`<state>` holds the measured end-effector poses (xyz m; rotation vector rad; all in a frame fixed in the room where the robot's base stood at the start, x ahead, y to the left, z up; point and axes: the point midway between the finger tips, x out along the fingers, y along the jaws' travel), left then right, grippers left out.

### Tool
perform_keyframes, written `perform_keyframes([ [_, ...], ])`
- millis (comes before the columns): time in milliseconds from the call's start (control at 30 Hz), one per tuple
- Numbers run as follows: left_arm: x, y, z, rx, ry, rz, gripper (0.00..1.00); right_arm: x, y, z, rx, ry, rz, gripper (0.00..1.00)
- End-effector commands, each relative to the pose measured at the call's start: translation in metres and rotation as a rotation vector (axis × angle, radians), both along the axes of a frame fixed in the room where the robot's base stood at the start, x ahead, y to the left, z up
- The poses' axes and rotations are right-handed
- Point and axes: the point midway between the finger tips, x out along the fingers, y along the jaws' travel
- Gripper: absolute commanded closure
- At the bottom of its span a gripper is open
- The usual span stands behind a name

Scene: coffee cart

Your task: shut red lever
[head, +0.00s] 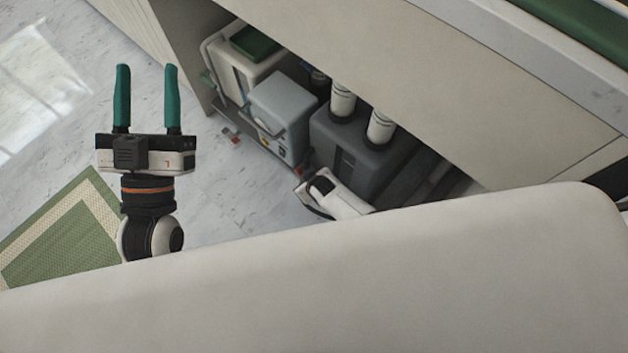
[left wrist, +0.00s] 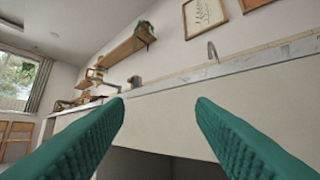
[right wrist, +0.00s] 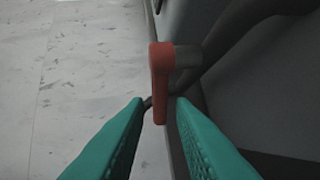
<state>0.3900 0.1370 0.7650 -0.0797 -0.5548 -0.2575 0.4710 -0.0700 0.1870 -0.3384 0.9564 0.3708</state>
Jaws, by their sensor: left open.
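The red lever (right wrist: 160,82) shows in the right wrist view, its handle pointing down from a grey stem on the side of a dark unit. My right gripper (right wrist: 160,101) is partly open, with a green finger on each side of the lever's lower end. Gaps show beside the lever, so the fingers do not look closed on it. In the head view my right wrist (head: 337,198) is low by the cart's lower bay, its fingers hard to make out. My left gripper (head: 147,68) is open and empty above the floor, away from the lever.
The lower bay holds a white-grey container with a green top (head: 254,42), a light grey box (head: 283,103) and a dark unit with two white cylinders (head: 365,140). The counter panel (head: 480,85) overhangs them. A green mat (head: 65,235) lies on open floor at left.

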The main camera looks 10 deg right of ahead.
Motion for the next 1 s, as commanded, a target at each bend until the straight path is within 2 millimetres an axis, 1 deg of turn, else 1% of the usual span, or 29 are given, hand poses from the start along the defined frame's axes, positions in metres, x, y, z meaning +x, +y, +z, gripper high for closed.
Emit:
perform_keyframes([
  [33,0.004,0.0,-0.005,0.017,0.058,0.004,0.5,-0.002,-0.001,0.005,0.0,0.0,0.0,0.78],
  [200,0.016,0.002,-0.035,0.075,0.268,0.016,0.5,-0.008,-0.002,0.015,0.0,0.001,0.0,0.78],
  [333,0.02,0.005,-0.06,0.117,0.427,0.025,0.5,-0.013,-0.004,0.022,0.0,0.001,0.0,0.78],
  [467,0.019,0.009,-0.085,0.159,0.588,0.034,0.5,-0.017,-0.005,0.029,-0.001,0.001,0.001,0.78],
  [667,0.007,0.019,-0.123,0.22,0.836,0.048,0.5,-0.025,-0.007,0.041,0.0,0.001,0.0,0.78],
  [800,-0.008,0.026,-0.147,0.259,1.003,0.058,0.5,-0.03,-0.009,0.05,0.0,0.001,0.0,0.78],
  [1000,-0.028,0.035,-0.17,0.298,1.177,0.068,0.5,-0.036,-0.011,0.057,0.0,0.001,0.0,0.78],
])
